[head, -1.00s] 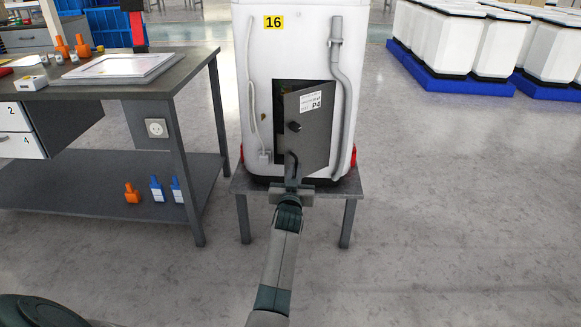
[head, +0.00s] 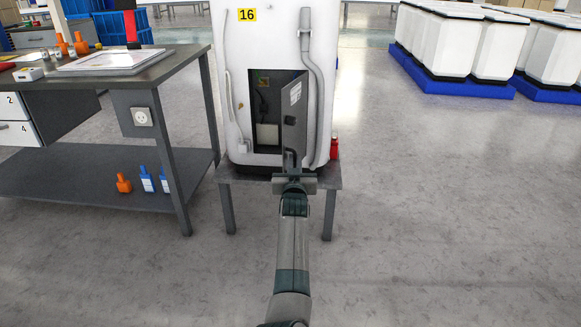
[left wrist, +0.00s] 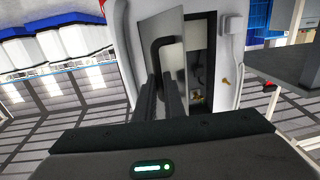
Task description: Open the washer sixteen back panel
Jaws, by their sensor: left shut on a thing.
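The white washer labelled 16 (head: 263,60) stands on a low grey table. Its grey back panel (head: 295,112) is hinged on the right and stands wide open towards me. The dark opening (head: 264,100) shows some inner parts. In the left wrist view the panel (left wrist: 175,38) is tilted, with a dark bent handle (left wrist: 154,55) near the left gripper's fingers (left wrist: 162,98). The exact grip point is partly hidden. My right gripper is not in view.
A workbench (head: 165,66) with a lower shelf (head: 90,170) stands at the left. The washer's table (head: 225,176) is just beyond my left arm. A grey hose (head: 312,95) runs down beside the panel. The floor at the right is clear up to the white units (head: 450,45).

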